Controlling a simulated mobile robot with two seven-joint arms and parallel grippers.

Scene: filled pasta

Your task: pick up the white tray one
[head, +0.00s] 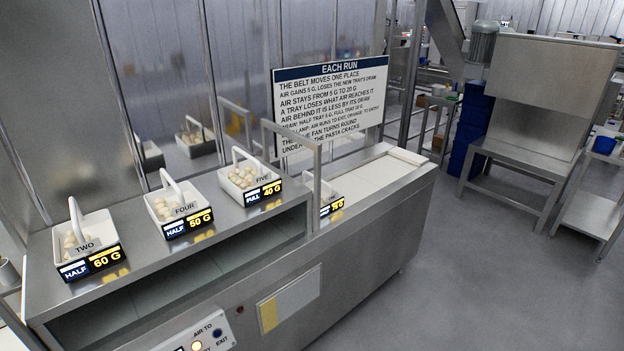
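No tray that I can read as ONE shows in the head view. White handled trays of pale filled pasta stand in a row on the steel line. Tray TWO (90,247) is at the near left, labelled HALF, 60 G. Tray FOUR (185,209) is in the middle, labelled HALF, 50 G. Tray FIVE (262,179) is further right, labelled FULL, 40 G. Another white tray (326,194) sits beyond the metal frame, mostly hidden; its name is hidden and its label is only partly readable. Neither of my grippers is in view.
A steel frame (317,180) stands between tray FIVE and the hidden tray. A rule board (330,105) and glossy panels back the line. A control panel (205,335) marked AIR TO has a lit orange lamp. The floor (450,270) at right is clear, before a steel bench (520,152).

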